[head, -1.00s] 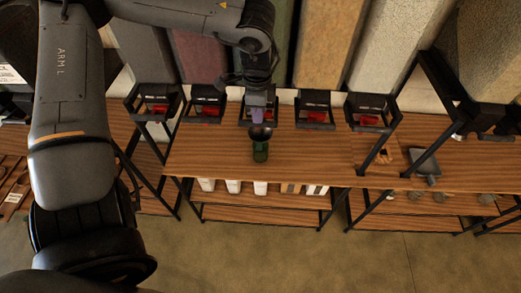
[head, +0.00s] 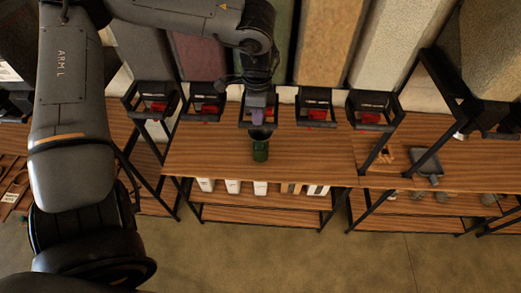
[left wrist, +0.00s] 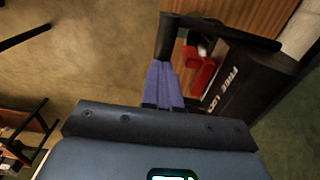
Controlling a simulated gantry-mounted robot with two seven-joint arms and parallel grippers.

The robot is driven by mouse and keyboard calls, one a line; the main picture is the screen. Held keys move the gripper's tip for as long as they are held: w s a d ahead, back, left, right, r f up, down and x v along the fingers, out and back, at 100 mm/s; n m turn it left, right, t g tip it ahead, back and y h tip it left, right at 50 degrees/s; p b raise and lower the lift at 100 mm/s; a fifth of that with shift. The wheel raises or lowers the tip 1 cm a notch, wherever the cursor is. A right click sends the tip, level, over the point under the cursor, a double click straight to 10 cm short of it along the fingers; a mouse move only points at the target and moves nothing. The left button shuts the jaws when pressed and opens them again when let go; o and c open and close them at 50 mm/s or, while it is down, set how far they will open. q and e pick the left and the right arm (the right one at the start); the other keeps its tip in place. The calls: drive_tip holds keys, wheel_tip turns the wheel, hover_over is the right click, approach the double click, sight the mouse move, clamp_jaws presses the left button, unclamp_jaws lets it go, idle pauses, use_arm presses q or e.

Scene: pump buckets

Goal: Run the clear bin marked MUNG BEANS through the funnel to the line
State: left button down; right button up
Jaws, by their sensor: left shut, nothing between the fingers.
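The clear bin with green contents (head: 283,50) stands in the middle of the back row, partly behind my left arm. No MUNG BEANS label is readable. Its black dispenser frame (head: 244,111) is mostly hidden in the head view. In the left wrist view a red part (left wrist: 203,66) sits by a black block (left wrist: 235,88) lettered "FREE LOC", cut off. My left gripper (head: 257,119) has purple fingers, shut and empty, in front of this dispenser. They also show in the left wrist view (left wrist: 161,85). Below stands a green bottle (head: 260,152) with a dark funnel (head: 261,133) at its top.
Other bins flank it, including a maroon one (head: 200,52) and a tan one (head: 331,40), with black dispensers and red parts below. The wooden counter (head: 320,160) is largely clear around the bottle. A grey scoop-like item (head: 426,162) lies at right. White containers stand on the lower shelf.

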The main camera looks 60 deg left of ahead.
use_arm(q)
drive_tip(key=shift+f, duration=0.2)
drive_tip(key=shift+f+b, duration=0.25)
drive_tip(key=shift+b, duration=0.2)
drive_tip(key=shift+a+f, duration=0.1)
drive_tip(key=shift+f, duration=0.05)
idle(1.1)
idle(2.4)
idle(0.8)
idle(0.8)
idle(0.4)
